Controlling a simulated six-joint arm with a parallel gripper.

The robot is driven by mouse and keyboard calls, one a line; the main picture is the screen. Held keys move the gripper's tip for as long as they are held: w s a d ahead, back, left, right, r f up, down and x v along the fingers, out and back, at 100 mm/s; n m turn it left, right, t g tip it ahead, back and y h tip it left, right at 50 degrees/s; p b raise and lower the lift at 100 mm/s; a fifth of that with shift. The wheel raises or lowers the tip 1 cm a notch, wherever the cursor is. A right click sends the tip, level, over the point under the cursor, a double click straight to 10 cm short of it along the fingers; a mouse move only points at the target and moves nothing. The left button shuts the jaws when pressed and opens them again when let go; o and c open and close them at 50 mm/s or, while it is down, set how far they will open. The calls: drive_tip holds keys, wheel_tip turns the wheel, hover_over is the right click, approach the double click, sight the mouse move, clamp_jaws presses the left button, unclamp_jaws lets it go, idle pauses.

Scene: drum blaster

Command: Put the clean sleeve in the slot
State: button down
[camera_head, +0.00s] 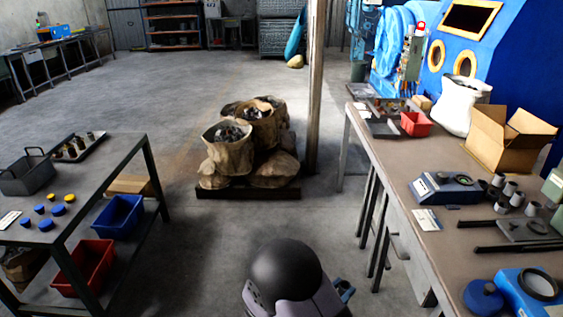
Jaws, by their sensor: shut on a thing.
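Several small dark and grey cylinders that look like sleeves (509,190) stand in a cluster on the right bench, beside a blue-and-grey device (446,188). More dark cylinders (74,147) stand in a tray (93,145) on the left table. I cannot tell which sleeve is the clean one. No slot can be made out with certainty. A black dome and pale parts of my own body show at the bottom middle. My gripper's fingertips do not show, so what they hold is hidden.
The right bench (421,176) also bears a red bin (415,124), an open cardboard box (504,139), a white sack (462,107) and dark rails. The left table has blue and yellow caps. Filled sacks on a pallet (248,193) stand between them, beside a post (315,85).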

drive_tip(key=w+r+n+t+y+p, duration=0.4)
drive_tip(key=w+n+y+p, duration=0.4)
drive_tip(key=w+n+y, duration=0.55)
drive_tip(key=s+r+n+g+y+p, duration=0.3)
drive_tip(key=s+n+g+y, duration=0.3)
drive_tip(key=s, duration=1.2)
drive_tip(key=y+p, duration=0.1)
drive_tip(key=y, duration=0.3)
drive_tip(key=shift+r, duration=0.2)
drive_tip(key=shift+s+f+y, duration=0.1)
drive_tip(key=shift+y, duration=0.15)
